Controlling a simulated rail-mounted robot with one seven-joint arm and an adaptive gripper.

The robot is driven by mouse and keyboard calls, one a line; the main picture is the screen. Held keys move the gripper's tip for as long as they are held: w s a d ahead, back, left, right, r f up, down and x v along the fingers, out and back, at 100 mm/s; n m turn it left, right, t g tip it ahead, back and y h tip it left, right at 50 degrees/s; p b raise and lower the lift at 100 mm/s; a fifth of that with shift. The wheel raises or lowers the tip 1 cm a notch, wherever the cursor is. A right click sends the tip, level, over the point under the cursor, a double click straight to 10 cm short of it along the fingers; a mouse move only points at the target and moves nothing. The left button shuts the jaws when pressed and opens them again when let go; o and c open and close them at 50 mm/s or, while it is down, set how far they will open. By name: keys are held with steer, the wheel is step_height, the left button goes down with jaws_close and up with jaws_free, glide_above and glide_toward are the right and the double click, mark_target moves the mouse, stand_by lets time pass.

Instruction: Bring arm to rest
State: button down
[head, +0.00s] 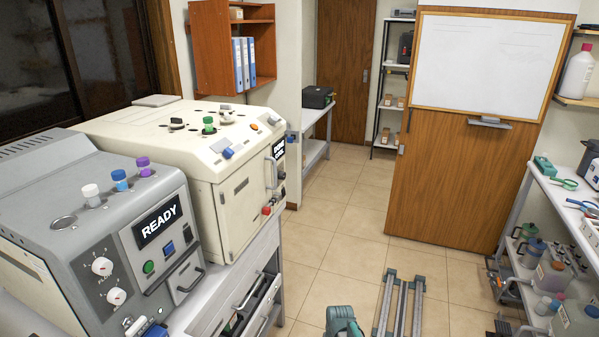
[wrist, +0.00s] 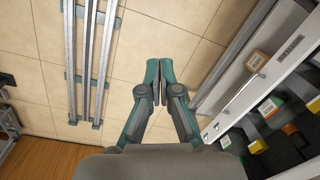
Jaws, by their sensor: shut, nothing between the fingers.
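My gripper (wrist: 159,72) is in the wrist view, its two teal and dark fingers together at the tips. It is shut and holds nothing. It hangs over the tiled floor, between the floor rails on the left and an open drawer on the right. In the head view, only a teal part of my arm shows at the bottom edge; the gripper cannot be made out there.
A grey machine reading READY (head: 158,222) and a cream machine (head: 205,181) stand on the left bench. An open drawer (wrist: 275,72) holds small boxes. Floor rails (head: 400,305) lie ahead. Shelves (head: 555,196) line the right. The middle floor is clear.

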steer(key=s+d+f+g, duration=0.2)
steer(key=s+f, duration=0.2)
steer(key=s, duration=0.7)
steer(key=s+d+f+g, duration=0.2)
steer(key=s+f, duration=0.2)
steer(key=s, duration=0.8)
steer(key=s+d+f+g, duration=0.2)
steer(key=s+d+f, duration=0.1)
steer(key=s, duration=0.9)
steer(key=shift+f+h+b, duration=0.3)
steer(key=shift+f+b, duration=0.15)
steer(key=shift+f, duration=0.35)
